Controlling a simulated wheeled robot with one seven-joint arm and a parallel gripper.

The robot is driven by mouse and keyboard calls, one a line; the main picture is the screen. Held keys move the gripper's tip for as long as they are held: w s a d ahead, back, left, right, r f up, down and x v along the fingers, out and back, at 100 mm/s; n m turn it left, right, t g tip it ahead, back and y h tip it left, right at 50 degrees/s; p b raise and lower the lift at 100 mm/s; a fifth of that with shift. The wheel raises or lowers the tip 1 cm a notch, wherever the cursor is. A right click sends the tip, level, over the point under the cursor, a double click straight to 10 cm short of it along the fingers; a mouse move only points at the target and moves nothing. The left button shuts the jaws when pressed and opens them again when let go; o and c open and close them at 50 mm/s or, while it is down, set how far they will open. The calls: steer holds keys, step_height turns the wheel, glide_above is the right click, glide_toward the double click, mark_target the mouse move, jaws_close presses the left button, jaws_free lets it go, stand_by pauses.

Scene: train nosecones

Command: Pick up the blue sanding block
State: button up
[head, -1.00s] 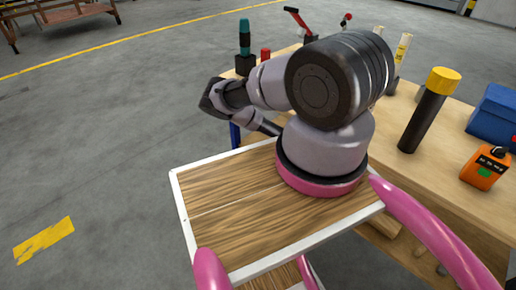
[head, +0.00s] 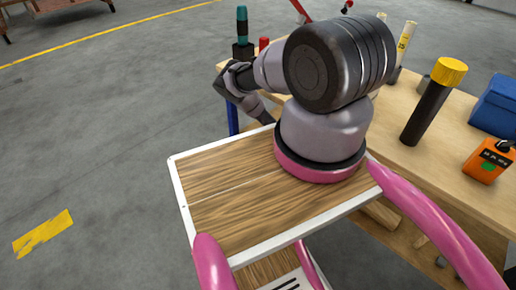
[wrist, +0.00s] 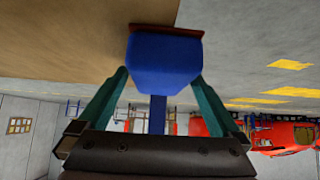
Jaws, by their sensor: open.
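In the wrist view, the blue sanding block (wrist: 165,62) is a blue body with a reddish-brown strip along its far edge. My gripper (wrist: 160,80) is open, with one teal finger on each side of the block's near end. I cannot tell whether the fingers touch it. A narrow blue bar shows below the block between the fingers, and I cannot tell whether it belongs to it.
Red clamps stand at the back. Open floor (head: 120,110) lies to the left.

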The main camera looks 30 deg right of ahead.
steer(key=shift+w+f, duration=0.1)
steer(key=shift+w, duration=0.05)
steer(key=shift+a, duration=0.1)
steer(key=c, duration=1.4)
steer(key=shift+r, duration=0.2)
